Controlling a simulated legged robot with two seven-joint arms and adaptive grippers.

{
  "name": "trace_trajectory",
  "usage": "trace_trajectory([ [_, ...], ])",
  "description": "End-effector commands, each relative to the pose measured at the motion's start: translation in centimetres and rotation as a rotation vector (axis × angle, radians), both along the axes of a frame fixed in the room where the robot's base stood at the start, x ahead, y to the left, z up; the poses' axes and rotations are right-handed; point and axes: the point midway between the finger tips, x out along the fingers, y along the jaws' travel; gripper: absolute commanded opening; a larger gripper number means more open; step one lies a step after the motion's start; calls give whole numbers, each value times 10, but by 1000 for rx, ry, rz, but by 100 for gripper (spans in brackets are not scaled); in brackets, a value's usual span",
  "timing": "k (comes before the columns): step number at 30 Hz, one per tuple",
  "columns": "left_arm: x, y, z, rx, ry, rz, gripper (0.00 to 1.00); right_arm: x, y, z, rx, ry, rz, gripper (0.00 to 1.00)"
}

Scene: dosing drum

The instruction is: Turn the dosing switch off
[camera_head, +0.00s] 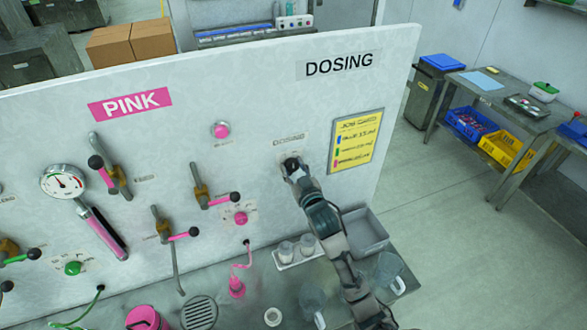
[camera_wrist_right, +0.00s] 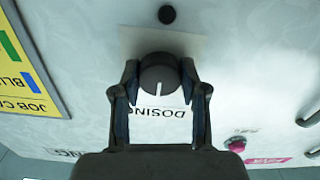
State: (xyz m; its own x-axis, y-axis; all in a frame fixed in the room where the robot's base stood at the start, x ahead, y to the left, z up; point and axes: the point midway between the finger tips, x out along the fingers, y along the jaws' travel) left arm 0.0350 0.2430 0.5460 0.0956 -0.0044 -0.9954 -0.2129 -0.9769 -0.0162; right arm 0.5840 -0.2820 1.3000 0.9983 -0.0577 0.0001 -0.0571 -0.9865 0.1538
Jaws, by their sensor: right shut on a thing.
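The dosing switch is a dark round knob (camera_wrist_right: 160,72) on a pale plate below the DOSING sign on the white panel. In the right wrist view, which shows the panel upside down, its white pointer line points toward the printed word DOSING. My right gripper (camera_wrist_right: 160,88) has its two fingers on either side of the knob, shut on it. In the head view the right gripper (camera_head: 295,172) is at the switch (camera_head: 291,163) and covers part of it. A dark round spot (camera_wrist_right: 167,14) shows beyond the knob in the wrist view. My left gripper is not in view.
A yellow job card (camera_head: 356,140) hangs right of the switch. Pink-handled valves, a gauge (camera_head: 64,182) and a pink button (camera_head: 220,130) are to the left. Below are a grey tray (camera_head: 366,236), cups and clear jugs (camera_head: 311,301). The panel around the switch is clear.

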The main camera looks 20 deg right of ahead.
Motion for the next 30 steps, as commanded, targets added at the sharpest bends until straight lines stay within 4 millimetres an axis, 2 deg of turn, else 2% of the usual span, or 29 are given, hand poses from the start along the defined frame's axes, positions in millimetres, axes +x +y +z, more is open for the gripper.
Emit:
trace_trajectory([
  [6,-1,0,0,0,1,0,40,0,0,3,-202,5,0,8],
  [15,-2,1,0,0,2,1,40,0,0,3,-414,17,-2,8],
  [30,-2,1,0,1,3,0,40,0,0,3,-542,26,-3,8],
])
